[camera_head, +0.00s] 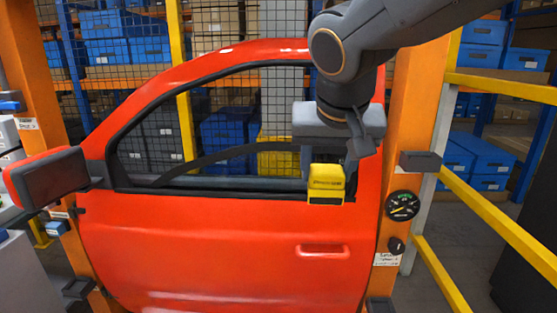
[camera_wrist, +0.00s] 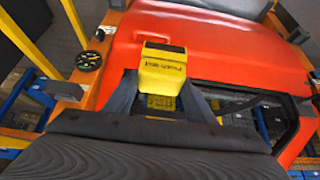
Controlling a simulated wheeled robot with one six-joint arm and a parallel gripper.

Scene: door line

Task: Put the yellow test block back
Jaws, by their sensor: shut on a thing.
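The yellow test block (camera_head: 326,183) has dark lettering and shows in front of the red car door (camera_head: 220,235), at the right end of the window sill. It also shows in the wrist view (camera_wrist: 162,72), between my fingers. My gripper (camera_wrist: 163,95) is shut on the block. I cannot tell whether the block touches the door.
Orange posts (camera_head: 408,130) hold the door on both sides. A pressure gauge (camera_head: 402,205) and a knob are on the right post. Yellow rails (camera_head: 500,220) stand at right. Shelves with blue bins (camera_head: 228,135) are behind.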

